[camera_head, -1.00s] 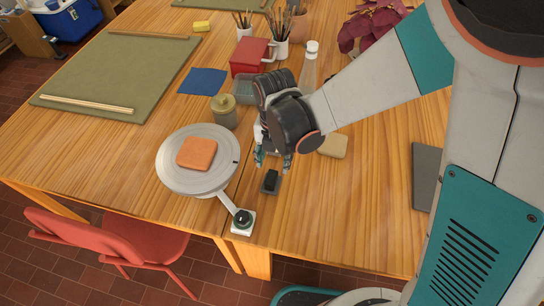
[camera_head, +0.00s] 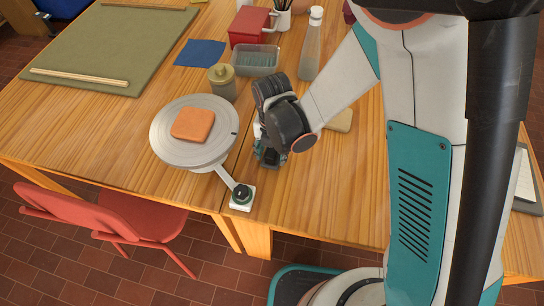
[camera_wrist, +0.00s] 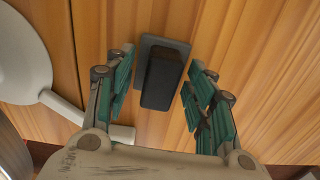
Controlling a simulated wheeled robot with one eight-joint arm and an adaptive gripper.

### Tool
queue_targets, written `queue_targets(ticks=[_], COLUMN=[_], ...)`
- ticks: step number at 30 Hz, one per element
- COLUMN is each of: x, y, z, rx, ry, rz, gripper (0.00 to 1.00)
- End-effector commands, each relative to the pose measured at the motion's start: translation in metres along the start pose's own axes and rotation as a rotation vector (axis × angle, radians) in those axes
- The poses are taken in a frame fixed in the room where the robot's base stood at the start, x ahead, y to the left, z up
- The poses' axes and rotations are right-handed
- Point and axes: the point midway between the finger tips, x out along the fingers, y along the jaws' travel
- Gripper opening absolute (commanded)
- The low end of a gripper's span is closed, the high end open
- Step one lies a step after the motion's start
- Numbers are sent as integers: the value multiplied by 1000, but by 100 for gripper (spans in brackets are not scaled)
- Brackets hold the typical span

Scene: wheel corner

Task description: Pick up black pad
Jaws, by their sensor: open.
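The black pad (camera_wrist: 162,80) is a small dark block that lies on a thin grey base plate (camera_wrist: 150,46) on the wooden table, in the wrist view. My gripper (camera_wrist: 158,88) is open, with one teal-padded finger on each side of the black pad; I see a gap between the pad and each finger. In the head view my gripper (camera_head: 268,157) points down at the table just right of the round turntable. There the pad is mostly hidden by the gripper and I cannot make it out clearly.
The grey turntable (camera_head: 166,152) with an orange slab (camera_head: 192,124) stands close to the left; its arm ends in a knob box (camera_head: 242,198). Bare table lies to the right.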

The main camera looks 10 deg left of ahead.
Motion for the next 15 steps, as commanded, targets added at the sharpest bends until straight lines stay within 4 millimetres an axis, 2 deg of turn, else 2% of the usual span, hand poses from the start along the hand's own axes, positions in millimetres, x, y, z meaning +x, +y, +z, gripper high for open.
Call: queue_targets(ticks=[4,5,9,11,15], x=[-1,-1,-1,-1,-1], y=[0,0,0,0,0], z=[0,0,0,0,0], rx=[0,0,0,0,0], ry=[0,0,0,0,0], rz=[0,0,0,0,0], gripper=[50,45,14,2,2])
